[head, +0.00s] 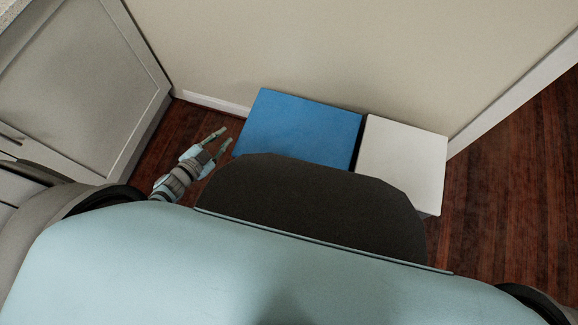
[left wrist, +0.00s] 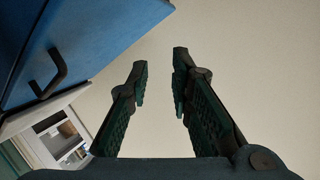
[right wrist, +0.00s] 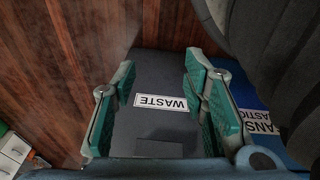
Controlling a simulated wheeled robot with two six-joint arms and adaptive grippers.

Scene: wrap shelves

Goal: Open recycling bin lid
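The blue recycling bin (head: 297,127) stands against the wall, its flat top lid down. In the left wrist view the blue bin (left wrist: 100,35) fills the upper left, with a black handle (left wrist: 48,75) on it. My left gripper (head: 225,137) is open and empty, just left of the blue bin and apart from the handle. My right gripper (right wrist: 160,62) is open in front of a grey bin face with a WASTE label (right wrist: 161,103). A blue front with a partly hidden label (right wrist: 262,122) shows beside it. My right gripper is hidden in the head view.
A white-topped bin (head: 402,160) stands right of the blue one with a narrow gap. A grey cabinet (head: 75,75) is at the left. The wall (head: 330,45) is close behind the bins. Wood floor (head: 510,190) is clear at the right.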

